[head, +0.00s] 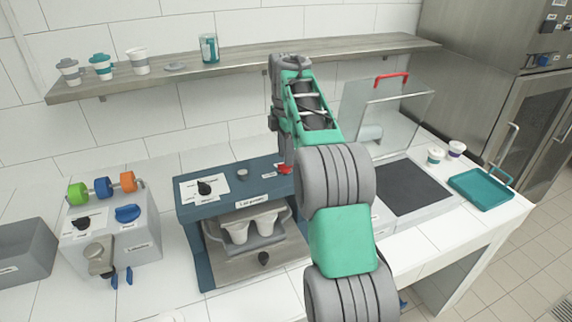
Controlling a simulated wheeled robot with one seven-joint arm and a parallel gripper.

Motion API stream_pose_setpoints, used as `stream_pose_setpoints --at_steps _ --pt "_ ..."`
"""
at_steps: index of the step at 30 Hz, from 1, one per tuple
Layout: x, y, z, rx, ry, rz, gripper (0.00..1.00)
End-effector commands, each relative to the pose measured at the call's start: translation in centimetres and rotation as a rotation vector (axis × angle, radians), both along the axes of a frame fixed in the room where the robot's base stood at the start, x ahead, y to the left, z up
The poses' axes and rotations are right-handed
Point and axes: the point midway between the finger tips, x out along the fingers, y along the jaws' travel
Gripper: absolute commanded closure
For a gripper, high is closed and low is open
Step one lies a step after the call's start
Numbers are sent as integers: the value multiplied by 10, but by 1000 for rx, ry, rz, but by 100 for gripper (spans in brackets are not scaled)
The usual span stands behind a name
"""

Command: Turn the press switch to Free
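The blue press machine (184,232) stands on the white counter, left of my arm. On its top left is a white label plate (217,184) with a black rotary switch (204,187); the words around it are too small to read, so I cannot tell its setting. A small grey round button (242,174) and a red part (285,169) are further right on the top. The red part is partly covered by my arm. My arm reaches up in front of the counter and bends down at the wrist. The fingers of my gripper are hidden behind it.
Two white cups (238,234) sit in the press's grey holder. The left machine (108,243) has a black knob (82,223) and blue knob (127,213). A raised clear cover (400,112) with a red handle stands right of my arm. A shelf (240,73) runs above.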

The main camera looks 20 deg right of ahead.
Motion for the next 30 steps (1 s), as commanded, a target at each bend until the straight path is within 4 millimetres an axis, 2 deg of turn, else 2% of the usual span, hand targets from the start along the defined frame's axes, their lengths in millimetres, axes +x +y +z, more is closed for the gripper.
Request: stream_pose_setpoints --at_steps 1,3,13,25,30 --pt "0 0 -17 0 -1 -1 67" --pt "0 0 -23 0 -3 -1 67" --pt "0 0 -24 0 -3 -1 67" --pt "0 0 -25 0 -2 -1 100" --pt "0 0 -25 1 -2 -1 100"
